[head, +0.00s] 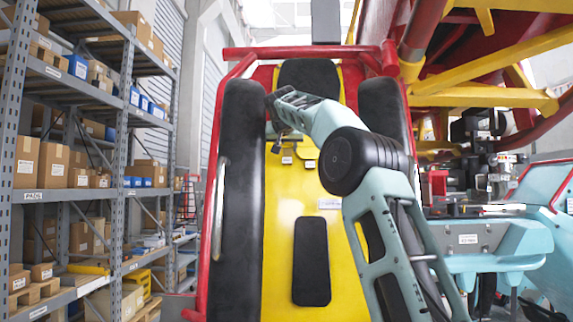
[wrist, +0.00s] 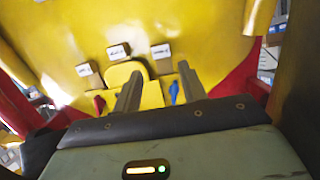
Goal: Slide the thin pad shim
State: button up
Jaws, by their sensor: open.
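My gripper (wrist: 158,75) is open, its two grey fingers pointing toward a yellow panel with small parts on it. A yellow round-topped piece (wrist: 122,72) stands behind and beside the left finger; contact cannot be told. A small red part (wrist: 99,104) lies left of the fingers, and a small blue part (wrist: 174,93) shows near the right finger. Three small brown blocks with white labels, one of them the middle block (wrist: 118,53), stand farther up. I cannot tell which part is the thin pad shim. In the head view, my gripper (head: 281,128) is over the yellow panel's upper left.
Shelves of boxes (head: 95,95) stand left.

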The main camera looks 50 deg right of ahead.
jog(key=b+v, duration=0.1)
jog(key=v, duration=0.6)
jog(key=shift+s+a+b, duration=0.2)
jog(key=shift+b, duration=0.1)
